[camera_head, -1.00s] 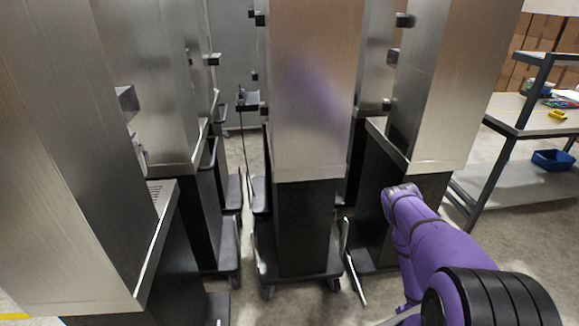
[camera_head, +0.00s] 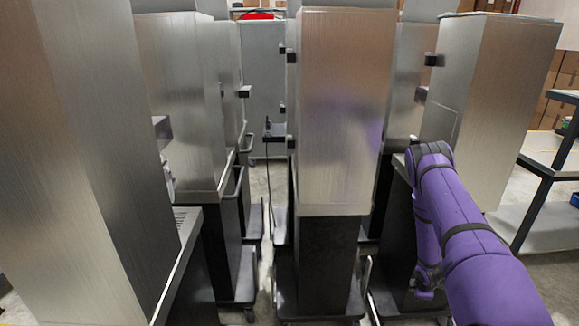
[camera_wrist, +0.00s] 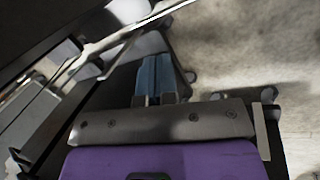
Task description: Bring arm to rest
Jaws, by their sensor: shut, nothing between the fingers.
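My purple arm (camera_head: 455,220) shows at the right of the head view. It is bent, with its elbow up in front of a steel dispenser and a lower link hanging down behind the upper one. In the wrist view my gripper (camera_wrist: 153,76) shows two blue-grey fingers close together, shut with nothing held. They point toward a black base part and the pale floor. The fingers cannot be made out in the head view.
Tall steel dispensers stand close around: a near one at left (camera_head: 85,150), one in the middle (camera_head: 340,110) and one behind my arm (camera_head: 505,105). Their dark bases have casters. A grey shelf cart (camera_head: 540,170) stands at right. Concrete floor (camera_head: 262,180) shows in a narrow gap.

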